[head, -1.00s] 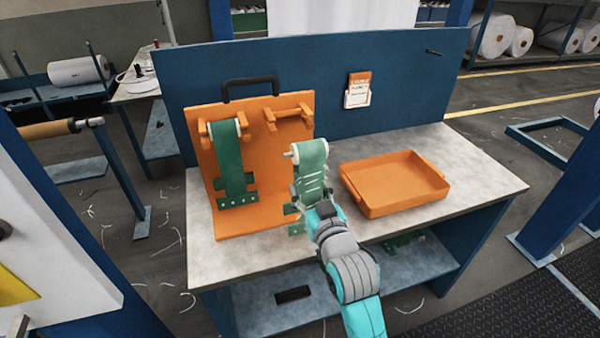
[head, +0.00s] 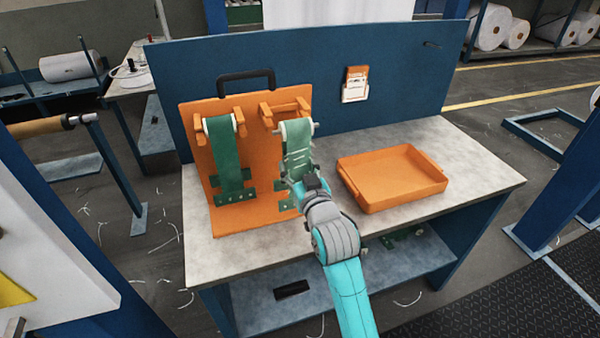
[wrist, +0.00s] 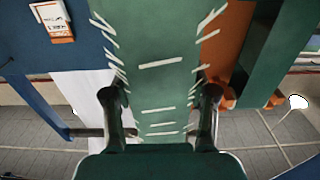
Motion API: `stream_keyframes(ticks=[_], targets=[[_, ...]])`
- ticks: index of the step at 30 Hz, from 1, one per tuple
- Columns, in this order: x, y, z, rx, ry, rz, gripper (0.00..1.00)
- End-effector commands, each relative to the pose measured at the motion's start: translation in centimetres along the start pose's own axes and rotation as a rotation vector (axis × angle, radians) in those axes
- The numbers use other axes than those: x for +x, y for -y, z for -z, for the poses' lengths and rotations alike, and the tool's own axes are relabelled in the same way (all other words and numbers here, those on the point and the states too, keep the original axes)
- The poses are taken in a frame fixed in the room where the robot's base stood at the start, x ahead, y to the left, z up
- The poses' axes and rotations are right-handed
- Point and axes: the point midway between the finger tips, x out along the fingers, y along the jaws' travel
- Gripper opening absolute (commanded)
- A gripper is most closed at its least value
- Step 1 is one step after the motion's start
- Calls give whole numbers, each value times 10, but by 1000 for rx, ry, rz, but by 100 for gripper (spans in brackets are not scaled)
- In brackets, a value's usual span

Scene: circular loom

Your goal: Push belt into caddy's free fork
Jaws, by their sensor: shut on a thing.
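The orange caddy (head: 243,215) stands upright on the workbench, with two forks near its top. A green belt (head: 227,150) hangs in its left fork. The right fork (head: 285,107) has no belt hung in it. My gripper (head: 298,178) is shut on a second green belt (head: 300,134), which has white stitch marks and a white roller at its top. The roller is just below and in front of the right fork; whether they touch I cannot tell. In the wrist view the held belt (wrist: 160,70) runs between my gripper's fingers (wrist: 160,105).
An empty orange tray (head: 385,205) sits on the bench (head: 460,170) right of the caddy. A blue back panel (head: 400,75) rises behind, with an orange and white card holder (head: 356,84). The bench's right end is clear.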

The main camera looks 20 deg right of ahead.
Motion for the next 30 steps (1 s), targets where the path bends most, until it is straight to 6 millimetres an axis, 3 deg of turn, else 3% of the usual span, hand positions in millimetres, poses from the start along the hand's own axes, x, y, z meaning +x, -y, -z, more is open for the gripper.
stream_keyframes(ticks=[4,30], targets=[[11,0,1,0,-2,0,0],[25,0,1,0,-3,0,0]])
